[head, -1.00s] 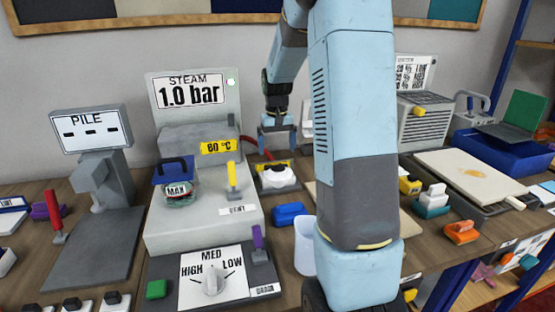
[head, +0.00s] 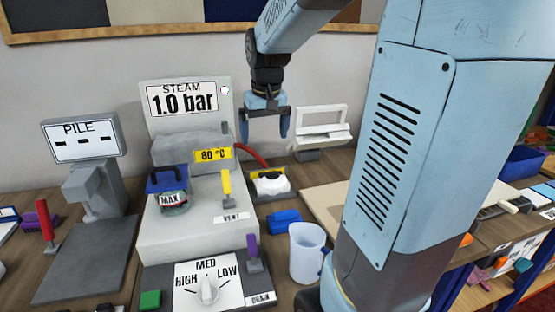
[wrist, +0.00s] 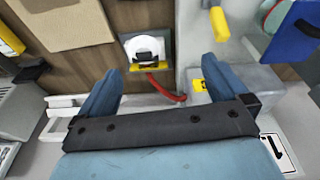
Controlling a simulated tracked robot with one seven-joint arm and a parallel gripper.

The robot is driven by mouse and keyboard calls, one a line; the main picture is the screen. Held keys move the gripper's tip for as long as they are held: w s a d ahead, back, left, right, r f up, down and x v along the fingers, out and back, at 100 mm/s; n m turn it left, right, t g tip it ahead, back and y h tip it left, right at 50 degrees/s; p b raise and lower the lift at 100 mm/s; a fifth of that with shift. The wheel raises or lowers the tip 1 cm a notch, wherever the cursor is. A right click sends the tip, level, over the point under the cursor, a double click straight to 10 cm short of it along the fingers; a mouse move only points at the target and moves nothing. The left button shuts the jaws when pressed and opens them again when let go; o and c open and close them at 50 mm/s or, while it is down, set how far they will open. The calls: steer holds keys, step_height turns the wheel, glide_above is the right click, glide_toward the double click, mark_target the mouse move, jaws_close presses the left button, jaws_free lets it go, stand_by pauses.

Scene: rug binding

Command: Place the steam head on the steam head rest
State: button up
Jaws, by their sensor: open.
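The steam head appears to be the white, rounded piece with black and yellow parts (head: 270,183), joined to a red hose (head: 251,154). It lies on a dark pad behind the blue block, and also shows in the wrist view (wrist: 146,48). The steam head rest is probably the white open frame on a grey foot (head: 322,131), at the back right; in the wrist view it is partly hidden by my gripper (wrist: 60,101). My gripper (head: 267,136) is open and empty. It hangs fingers down above and behind the steam head, left of the white frame, touching neither.
The steam unit (head: 183,232) with yellow and purple levers stands left of the pad. A blue block (head: 284,222) and a clear jug (head: 307,252) stand in front. A beige board (head: 338,205) lies to the right. My arm hides much of the right side.

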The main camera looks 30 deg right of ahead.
steer(key=s+a+t, duration=0.1)
steer(key=s+a, duration=0.1)
steer(key=s, duration=0.7)
steer(key=s+a+r+n+t, duration=0.1)
steer(key=s+a+t, duration=0.1)
steer(key=s, duration=0.7)
steer(key=shift+a+r, duration=0.25)
steer(key=shift+a, duration=0.55)
